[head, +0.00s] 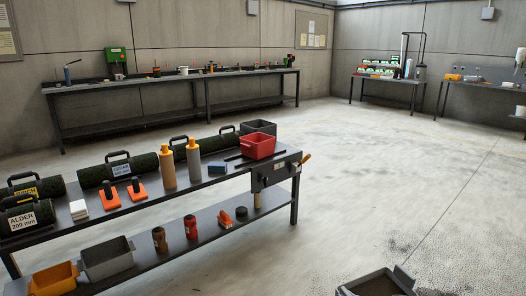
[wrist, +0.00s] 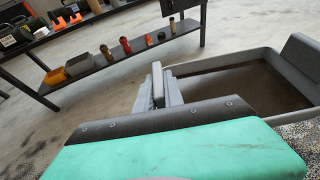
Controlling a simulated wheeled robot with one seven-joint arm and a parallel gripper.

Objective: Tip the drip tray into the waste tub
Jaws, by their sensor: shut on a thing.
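The drip tray is a shallow grey tray with a dark brown layer inside. It fills the right side of the wrist view (wrist: 300,60), and part of it shows at the bottom edge of the head view (head: 404,278). My gripper (wrist: 160,88) is shut on the near left part of the tray, which is held clear of the bench. The exact contact is partly hidden by my green gripper body. Several tubs stand on the bench: a red tub (head: 258,147), a dark grey tub (head: 262,127) and a grey tub (head: 107,259). I cannot tell which is the waste tub.
The dark two-level bench (head: 160,197) stands at left with turf rolls, bottles and orange tools. An orange bin (head: 54,279) sits on its lower shelf. Long workbenches (head: 170,80) line the walls. The concrete floor (head: 380,165) between is clear.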

